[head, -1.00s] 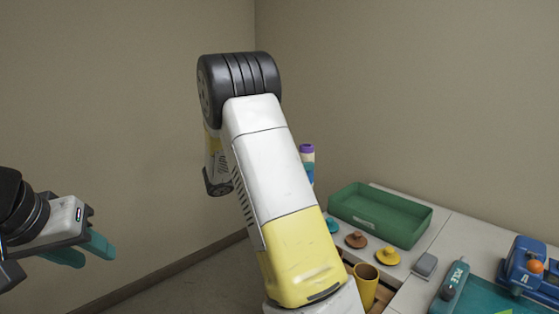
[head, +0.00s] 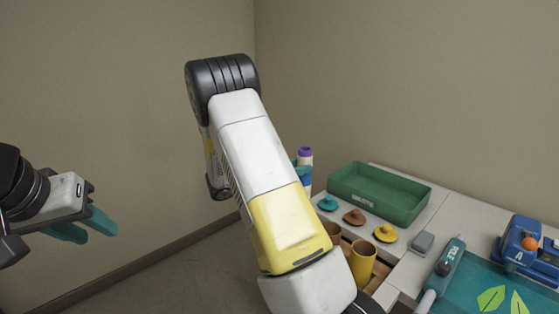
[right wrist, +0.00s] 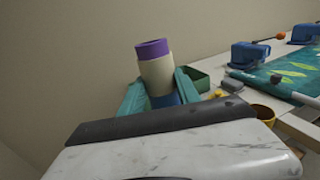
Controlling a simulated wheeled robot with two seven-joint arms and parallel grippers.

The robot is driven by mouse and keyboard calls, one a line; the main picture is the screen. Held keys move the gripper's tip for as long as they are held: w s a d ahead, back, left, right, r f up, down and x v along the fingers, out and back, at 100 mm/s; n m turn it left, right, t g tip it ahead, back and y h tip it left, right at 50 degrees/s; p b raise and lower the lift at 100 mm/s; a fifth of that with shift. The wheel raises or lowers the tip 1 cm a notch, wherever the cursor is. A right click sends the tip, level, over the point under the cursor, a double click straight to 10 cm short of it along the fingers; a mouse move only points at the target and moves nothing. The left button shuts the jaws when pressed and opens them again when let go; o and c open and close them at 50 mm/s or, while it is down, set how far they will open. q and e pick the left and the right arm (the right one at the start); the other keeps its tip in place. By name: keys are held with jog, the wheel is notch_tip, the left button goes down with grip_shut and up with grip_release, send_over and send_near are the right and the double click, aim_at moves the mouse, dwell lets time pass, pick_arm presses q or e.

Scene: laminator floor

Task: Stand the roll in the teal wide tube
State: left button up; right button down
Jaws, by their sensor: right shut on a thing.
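The roll (head: 305,158) has a purple top end, a cream band and blue below. My right gripper (right wrist: 160,96) is shut on it and holds it roughly upright; the roll (right wrist: 154,68) also shows in the right wrist view, between the teal fingers. In the head view my right arm hides part of that gripper. My left gripper (head: 84,231) is empty at the far left, its fingers apart. I cannot make out the teal wide tube; my right arm covers part of the tube area. A yellow tube (head: 362,262) and a brown tube (head: 332,230) stand at the table's near edge.
Teal (head: 328,203), brown (head: 354,217) and yellow (head: 386,233) knobbed lids lie in a row before a green tray (head: 380,194). A grey block (head: 422,243), a teal tool (head: 447,262) and a blue machine (head: 528,248) are to the right.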

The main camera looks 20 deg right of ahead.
jog(key=shift+f, duration=7.8)
grip_release()
